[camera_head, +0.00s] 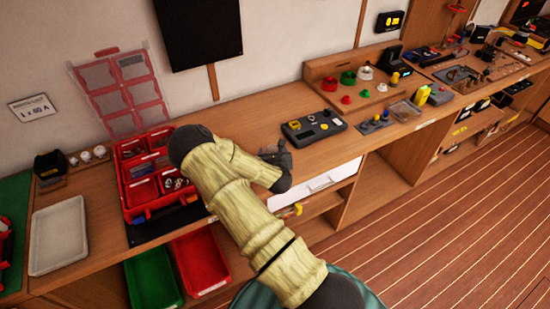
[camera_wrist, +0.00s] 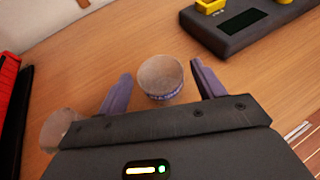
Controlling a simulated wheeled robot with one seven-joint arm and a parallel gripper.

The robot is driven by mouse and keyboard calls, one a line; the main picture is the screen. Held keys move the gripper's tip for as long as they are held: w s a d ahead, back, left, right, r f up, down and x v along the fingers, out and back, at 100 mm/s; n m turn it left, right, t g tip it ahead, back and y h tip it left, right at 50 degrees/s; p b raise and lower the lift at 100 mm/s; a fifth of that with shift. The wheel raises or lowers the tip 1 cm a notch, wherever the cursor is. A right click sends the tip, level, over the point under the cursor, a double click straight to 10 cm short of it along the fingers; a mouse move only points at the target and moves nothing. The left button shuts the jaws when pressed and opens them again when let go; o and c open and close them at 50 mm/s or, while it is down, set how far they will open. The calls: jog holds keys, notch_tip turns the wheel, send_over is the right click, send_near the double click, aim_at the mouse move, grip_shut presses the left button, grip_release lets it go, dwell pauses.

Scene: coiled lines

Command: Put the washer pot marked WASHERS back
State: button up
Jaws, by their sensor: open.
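My gripper (camera_wrist: 160,86) is open, with one finger on each side of a small round pot (camera_wrist: 160,76). The pot has a greyish-brown top and a dark lettered band, too small to read surely. It stands on the wooden bench, with gaps to both fingers. A second pale, round pot (camera_wrist: 60,130) is left of the gripper, partly hidden by the gripper body. In the head view my gripper (camera_head: 279,154) is low over the bench, and I cannot make out either pot there.
A red compartment case (camera_head: 128,196) with small parts stands left of my arm. A black device (camera_head: 313,126) with yellow buttons sits right of my gripper. A white tray (camera_head: 58,236) is at far left. Red (camera_head: 201,262) and green (camera_head: 152,279) bins are below the bench top.

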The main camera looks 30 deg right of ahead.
jog(key=b+v, duration=0.2)
jog(key=v, duration=1)
jog(key=shift+w, duration=0.1)
